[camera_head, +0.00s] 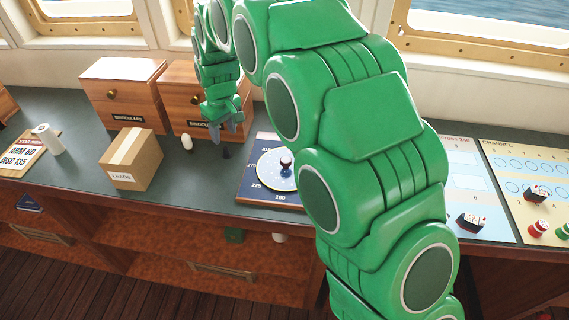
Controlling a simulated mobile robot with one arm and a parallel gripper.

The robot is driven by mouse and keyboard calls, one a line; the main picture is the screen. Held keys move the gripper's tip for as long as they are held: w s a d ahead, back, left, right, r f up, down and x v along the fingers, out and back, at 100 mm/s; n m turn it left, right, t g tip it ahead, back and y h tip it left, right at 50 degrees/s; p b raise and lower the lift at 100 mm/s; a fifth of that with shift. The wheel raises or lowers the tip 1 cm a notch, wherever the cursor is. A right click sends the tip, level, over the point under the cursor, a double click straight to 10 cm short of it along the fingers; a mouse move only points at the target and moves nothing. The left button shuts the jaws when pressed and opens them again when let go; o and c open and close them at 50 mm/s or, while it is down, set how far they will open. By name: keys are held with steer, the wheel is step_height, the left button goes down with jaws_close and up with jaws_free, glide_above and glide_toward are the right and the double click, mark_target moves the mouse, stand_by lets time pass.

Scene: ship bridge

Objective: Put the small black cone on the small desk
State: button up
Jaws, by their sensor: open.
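A small black cone (226,153) stands on the dark green counter top (203,172), just below my gripper (226,131). My gripper points down with its grey fingers apart, a little above the cone. I cannot tell whether the fingertips touch the cone. Nothing shows between the fingers. No separate small desk can be made out; my green arm covers much of the middle and right of the view.
A white egg-shaped piece (186,143) stands left of the cone. A cardboard box (133,159) is further left. Two wooden drawer boxes (121,92) (184,92) stand behind. A compass board (252,188) lies right. Charts with small ships (472,222) lie at far right.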

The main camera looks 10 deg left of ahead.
steer(key=s+d+r+m+g+h, duration=0.1)
steer(key=s+d+r+m, duration=0.4)
steer(key=d, duration=0.8)
steer(key=s+d+r, duration=0.4)
steer(key=s+d, duration=0.2)
steer(key=d, duration=0.7)
steer(key=s+d+m, duration=0.2)
steer(key=s+d, duration=0.3)
steer(key=s, duration=0.3)
steer(key=s+d+m+g, duration=0.1)
steer(key=s+d+m, duration=0.1)
steer(key=s+d, duration=0.3)
steer(key=s+d+m, duration=0.2)
steer(key=s+d, duration=0.3)
steer(key=s, duration=0.5)
steer(key=shift+s+f, duration=0.15)
steer(key=shift+s, duration=0.25)
steer(key=shift+o, duration=0.5)
steer(key=shift+s+d+f+g, duration=0.15)
steer(key=shift+s+g, duration=0.15)
steer(key=shift+s, duration=0.25)
